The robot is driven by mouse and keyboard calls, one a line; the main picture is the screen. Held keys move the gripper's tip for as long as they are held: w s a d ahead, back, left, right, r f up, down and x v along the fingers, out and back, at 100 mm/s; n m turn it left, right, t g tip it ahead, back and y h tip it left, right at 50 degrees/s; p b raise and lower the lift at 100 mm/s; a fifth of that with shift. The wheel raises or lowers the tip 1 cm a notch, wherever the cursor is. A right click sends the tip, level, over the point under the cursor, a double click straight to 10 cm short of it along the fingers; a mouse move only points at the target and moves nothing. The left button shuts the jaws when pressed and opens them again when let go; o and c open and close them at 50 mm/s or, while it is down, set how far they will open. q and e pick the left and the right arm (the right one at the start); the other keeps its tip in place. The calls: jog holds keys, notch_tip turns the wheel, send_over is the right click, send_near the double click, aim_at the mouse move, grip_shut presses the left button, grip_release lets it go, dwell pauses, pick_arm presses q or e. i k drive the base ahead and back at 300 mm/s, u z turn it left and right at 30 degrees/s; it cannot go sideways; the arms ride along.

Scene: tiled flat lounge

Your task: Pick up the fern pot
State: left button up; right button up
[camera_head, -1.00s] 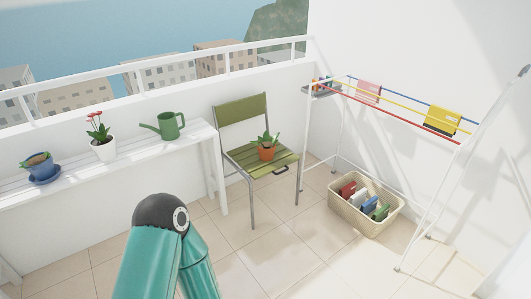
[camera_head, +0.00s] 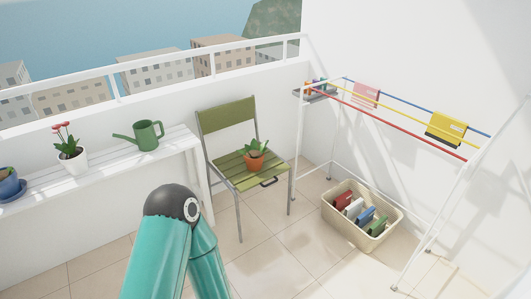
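The fern pot (camera_head: 255,162), a terracotta pot with a small green plant, stands upright on the seat of the green slatted chair (camera_head: 232,172). The chair is just right of the white bench, near the balcony wall. A teal arm link of mine with a dark joint fills the lower middle of the view, in front of and below the chair. Neither of my grippers is in view, and nothing of mine touches the pot.
The white bench (camera_head: 106,162) holds a green watering can (camera_head: 147,136), a white pot with red flowers (camera_head: 73,157) and a blue pot (camera_head: 8,183). A beige basket (camera_head: 337,225) with folded cloths stands under the drying rack (camera_head: 299,150). Tiled floor is free before the chair.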

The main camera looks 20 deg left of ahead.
aim_at(253, 155)
jog(key=z, duration=0.05)
jog(key=i, duration=2.85)
jog(key=u, duration=3.05)
jog(key=i, duration=1.1)
jog(key=z, duration=0.4)
